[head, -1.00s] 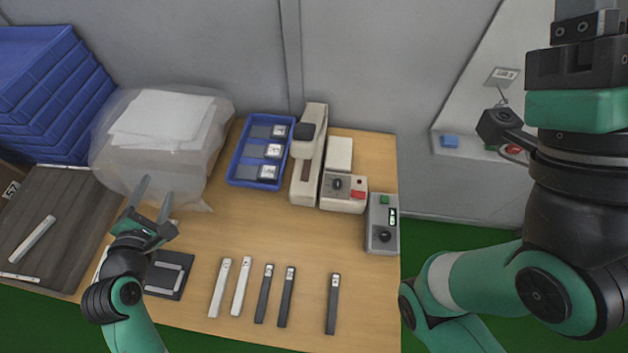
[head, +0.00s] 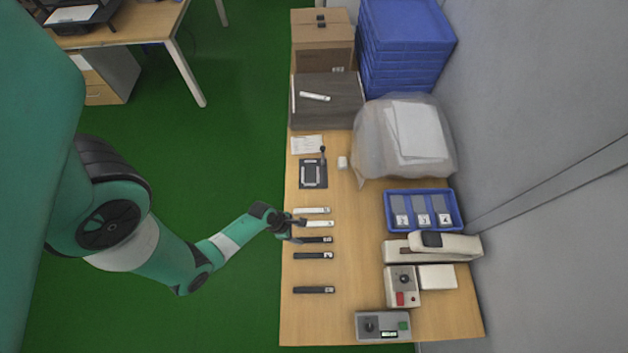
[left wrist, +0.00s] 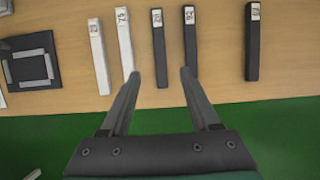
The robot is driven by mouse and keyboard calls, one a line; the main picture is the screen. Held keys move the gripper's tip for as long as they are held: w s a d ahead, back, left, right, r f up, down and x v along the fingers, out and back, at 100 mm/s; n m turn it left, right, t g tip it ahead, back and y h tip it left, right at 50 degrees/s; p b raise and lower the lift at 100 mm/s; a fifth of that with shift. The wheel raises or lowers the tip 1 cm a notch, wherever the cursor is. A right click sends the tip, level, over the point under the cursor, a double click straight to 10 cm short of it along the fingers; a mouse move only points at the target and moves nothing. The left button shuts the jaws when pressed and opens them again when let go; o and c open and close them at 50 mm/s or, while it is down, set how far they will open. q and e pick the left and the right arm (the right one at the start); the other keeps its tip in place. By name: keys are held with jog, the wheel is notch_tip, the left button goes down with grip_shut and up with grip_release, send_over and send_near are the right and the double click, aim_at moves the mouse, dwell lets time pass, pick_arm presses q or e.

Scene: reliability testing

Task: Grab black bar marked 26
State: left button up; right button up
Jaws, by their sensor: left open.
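Three black bars lie apart in a row on the table: one beside the white bars (head: 318,239), a middle one (head: 314,255) and one farther off (head: 315,290). In the left wrist view the first black bar (left wrist: 158,45), the middle one (left wrist: 190,45) and the far right one (left wrist: 252,45) have small white number labels at their far ends. The numbers are too small to read for sure. My left gripper (head: 302,230) is open and empty above the near ends of the bars. In the wrist view its fingertips (left wrist: 161,74) straddle the line of the first black bar. My right gripper is out of view.
Two white bars (head: 312,210) (head: 320,224) lie beside the black ones. A black fixture plate (head: 313,173), a blue tray (head: 390,213), beige devices (head: 400,287) and a grey control box (head: 370,326) stand around. Table between bars and tray is clear.

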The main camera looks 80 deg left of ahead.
aim_at(313, 240)
pick_arm(q)
jog(key=b+x, duration=0.1)
jog(key=x, duration=0.3)
jog(key=shift+w+f, duration=0.15)
jog(key=b+x, duration=0.3)
jog(key=x, duration=0.2)
jog(key=shift+w+d, duration=0.1)
jog(key=shift+w, duration=0.15)
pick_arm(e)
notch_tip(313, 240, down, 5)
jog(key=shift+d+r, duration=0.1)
pick_arm(q)
grip_shut()
